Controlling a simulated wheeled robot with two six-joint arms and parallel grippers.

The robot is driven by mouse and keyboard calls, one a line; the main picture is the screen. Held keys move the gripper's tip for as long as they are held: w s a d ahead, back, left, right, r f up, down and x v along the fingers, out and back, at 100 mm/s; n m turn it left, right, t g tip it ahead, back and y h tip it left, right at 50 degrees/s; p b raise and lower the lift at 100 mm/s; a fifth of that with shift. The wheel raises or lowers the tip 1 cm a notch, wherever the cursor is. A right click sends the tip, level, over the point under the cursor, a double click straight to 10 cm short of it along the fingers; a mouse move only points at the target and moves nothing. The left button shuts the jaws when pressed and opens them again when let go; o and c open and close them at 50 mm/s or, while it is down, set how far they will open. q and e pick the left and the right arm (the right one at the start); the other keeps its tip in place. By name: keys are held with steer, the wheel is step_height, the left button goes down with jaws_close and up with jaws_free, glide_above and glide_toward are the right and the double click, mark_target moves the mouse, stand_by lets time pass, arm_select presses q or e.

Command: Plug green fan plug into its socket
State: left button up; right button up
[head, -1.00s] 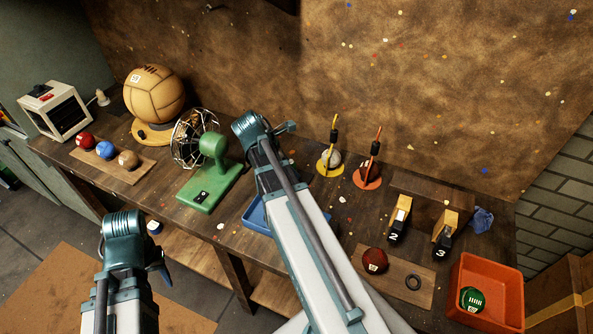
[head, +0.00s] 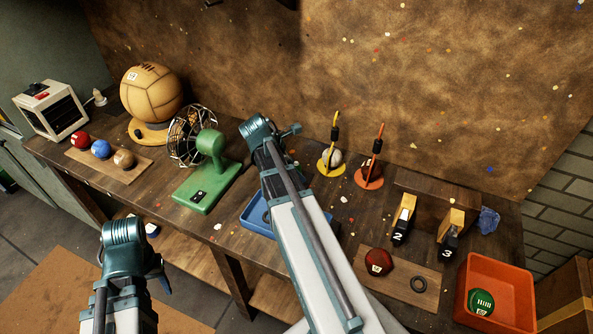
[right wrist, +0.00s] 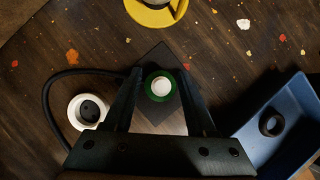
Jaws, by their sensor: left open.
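The green fan (head: 205,175) stands on the bench left of my right arm in the head view. My right gripper (head: 294,129) is over the bench by the back wall. In the right wrist view, a green-ringed plug with a white centre (right wrist: 160,86) sits between the fingertips of my right gripper (right wrist: 161,80), which look closed against its sides. A black cable (right wrist: 47,105) loops out from behind the left finger. A white round socket with a dark face (right wrist: 89,111) lies left of the fingers, apart from the plug. My left gripper (head: 165,284) is open and empty, low left, before the bench.
A yellow stand (head: 324,171) and an orange stand (head: 367,183) are to the right. A dark square (right wrist: 150,58) lies under the plug. A red bin (head: 495,265) stands far right.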

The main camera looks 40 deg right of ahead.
steer(key=shift+o, duration=0.9)
steer(key=p+v, duration=1.2)
steer(key=v, duration=0.1)
steer(key=shift+s+a+r, duration=0.15)
steer(key=shift+a+r, duration=0.15)
steer(key=shift+r, duration=0.05)
